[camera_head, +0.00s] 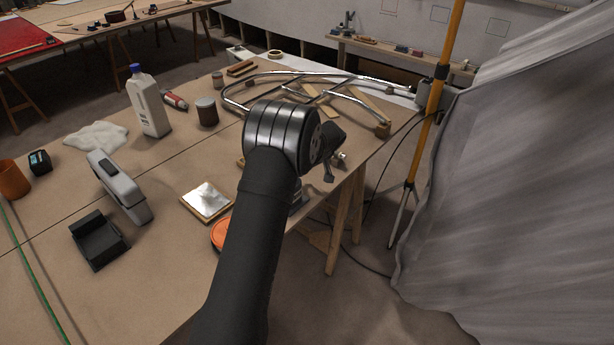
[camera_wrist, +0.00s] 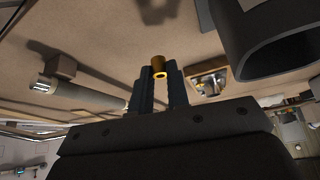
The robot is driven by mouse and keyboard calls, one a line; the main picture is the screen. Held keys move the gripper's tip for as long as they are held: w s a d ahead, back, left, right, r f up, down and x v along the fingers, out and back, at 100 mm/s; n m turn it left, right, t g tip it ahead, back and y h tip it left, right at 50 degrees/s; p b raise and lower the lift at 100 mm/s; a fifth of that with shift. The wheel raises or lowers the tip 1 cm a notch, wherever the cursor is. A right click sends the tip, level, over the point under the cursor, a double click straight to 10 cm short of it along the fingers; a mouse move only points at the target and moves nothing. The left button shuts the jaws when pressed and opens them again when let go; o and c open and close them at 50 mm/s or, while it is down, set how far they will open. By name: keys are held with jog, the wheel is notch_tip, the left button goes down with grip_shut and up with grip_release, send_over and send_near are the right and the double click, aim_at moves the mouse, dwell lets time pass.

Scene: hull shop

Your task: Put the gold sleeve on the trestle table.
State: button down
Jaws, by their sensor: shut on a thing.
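The gold sleeve (camera_wrist: 159,67) is a small hollow ring, held between the fingertips of my gripper (camera_wrist: 159,80) in the wrist view. The gripper is shut on it, and the sleeve sticks out past the tips. Brown board lies behind it, with a dark shadow near the top edge; the gap between them is hard to judge. In the head view the trestle table (camera_head: 165,175) has a brown top and wooden legs. My arm reaches over its right edge there and hides most of the gripper; I cannot make out the sleeve.
The table carries a white bottle (camera_head: 148,103), a dark jar (camera_head: 207,111), a grey case (camera_head: 120,187), a black tray (camera_head: 98,240), a shiny square plate (camera_head: 206,201) and a bent metal tube frame (camera_head: 300,74). A yellow pole (camera_head: 437,95) and grey sheeting (camera_head: 510,180) stand right. Bare board shows mid-table.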

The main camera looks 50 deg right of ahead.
jog(key=shift+f, duration=1.95)
jog(key=shift+f, duration=0.2)
jog(key=c, duration=1.4)
grip_release()
jog(key=shift+r, duration=0.1)
jog(key=v, duration=1.2)
jog(key=shift+r, duration=0.1)
